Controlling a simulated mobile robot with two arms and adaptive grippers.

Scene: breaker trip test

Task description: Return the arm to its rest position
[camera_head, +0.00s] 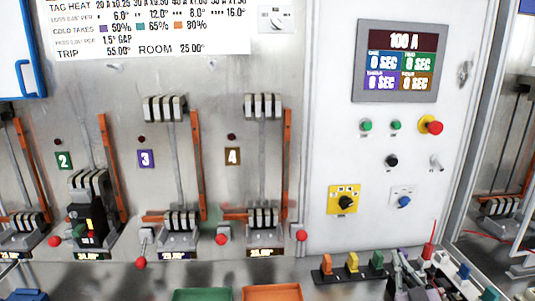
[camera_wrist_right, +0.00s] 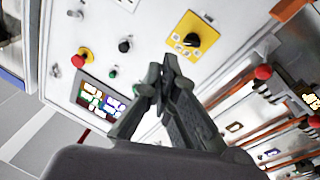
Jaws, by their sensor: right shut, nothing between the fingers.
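My right gripper (camera_head: 412,268) shows at the lower right of the head view, low in front of the white control panel (camera_head: 325,130). In the right wrist view my right gripper (camera_wrist_right: 166,75) has its dark fingers together at the tips, with nothing seen between them. There, its tips overlap the panel face near the yellow rotary switch (camera_wrist_right: 193,38); I cannot tell the distance to it. In the head view the yellow rotary switch (camera_head: 344,200) is well up and left of the gripper. My left gripper is not in view.
A display reading 100 A (camera_head: 402,60) and a red emergency button (camera_head: 432,125) sit on the panel. Numbered breaker bays with red-knobbed levers (camera_head: 222,238) stand at left. Orange, yellow and green blocks (camera_head: 352,262) stand close left of my gripper. Green (camera_head: 202,295) and orange (camera_head: 272,292) trays lie in front.

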